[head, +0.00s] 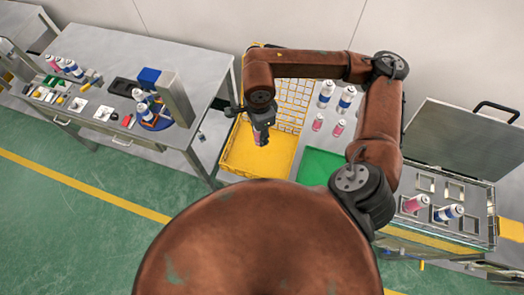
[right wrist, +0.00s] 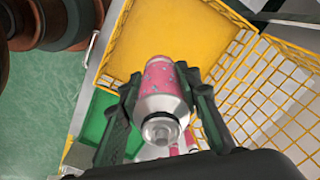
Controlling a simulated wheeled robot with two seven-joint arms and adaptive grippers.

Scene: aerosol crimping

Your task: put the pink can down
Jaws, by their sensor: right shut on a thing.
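The pink can (right wrist: 163,92) shows in the right wrist view with its silver shoulder and neck toward the camera. My right gripper (right wrist: 160,95) is shut on it, one finger on each side. In the head view the right gripper (head: 262,124) hangs over the yellow crate (head: 245,158), and the pink can (head: 261,138) shows just below its fingers, mostly covered by them. I cannot tell whether the can touches the crate's floor. My left gripper is not in view.
A green tray (head: 320,166) and several pink and blue-white cans stand right of the crate. A bench (head: 120,60) with cans and tools stands at left. At right is an open metal case (head: 468,140) with slots and cans. Yellow wire mesh (right wrist: 262,95) rises beside the can.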

